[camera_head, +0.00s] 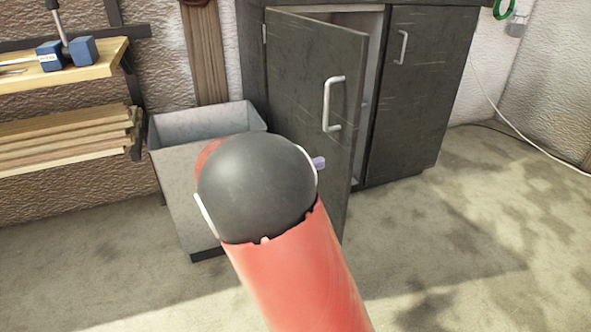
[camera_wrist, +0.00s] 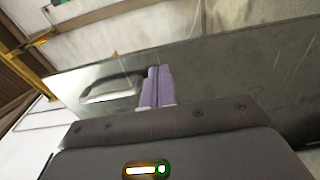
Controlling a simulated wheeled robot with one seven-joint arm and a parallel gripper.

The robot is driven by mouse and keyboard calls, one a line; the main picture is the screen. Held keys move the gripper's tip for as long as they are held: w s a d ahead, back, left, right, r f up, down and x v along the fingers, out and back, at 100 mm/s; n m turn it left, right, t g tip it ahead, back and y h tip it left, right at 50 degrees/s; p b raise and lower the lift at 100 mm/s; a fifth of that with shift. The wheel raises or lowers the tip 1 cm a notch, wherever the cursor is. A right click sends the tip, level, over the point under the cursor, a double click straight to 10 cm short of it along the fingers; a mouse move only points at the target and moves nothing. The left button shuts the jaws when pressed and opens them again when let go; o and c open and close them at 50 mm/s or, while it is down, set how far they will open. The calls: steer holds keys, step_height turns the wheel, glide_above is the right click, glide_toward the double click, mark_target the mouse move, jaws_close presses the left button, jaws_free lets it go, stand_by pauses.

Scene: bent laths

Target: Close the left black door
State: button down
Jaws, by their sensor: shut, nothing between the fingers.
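The left black door (camera_head: 300,73) stands ajar on the dark cabinet, hinged at its left side, with its free right edge swung out toward me. Its pale bar handle (camera_head: 328,104) is upright near that edge. The purple fingertips of my gripper (camera_head: 319,163) show in front of the door's outer face, below the handle. My own arm hides the rest of the gripper and the door's lower left part. In the wrist view, the shut, empty fingers (camera_wrist: 156,87) point at the door panel (camera_wrist: 225,75), beside the handle (camera_wrist: 112,90). I cannot tell whether they touch it.
The right black door (camera_head: 415,95) is closed. A grey open bin (camera_head: 180,185) stands just left of the open door. A wooden shelf (camera_head: 95,65) and stacked boards (camera_head: 65,140) are on the left wall. The floor at right is clear.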

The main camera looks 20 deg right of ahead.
mark_target(349, 155)
steer(key=d, duration=0.6)
steer(key=shift+w+d, duration=0.35)
steer(key=shift+w, duration=0.05)
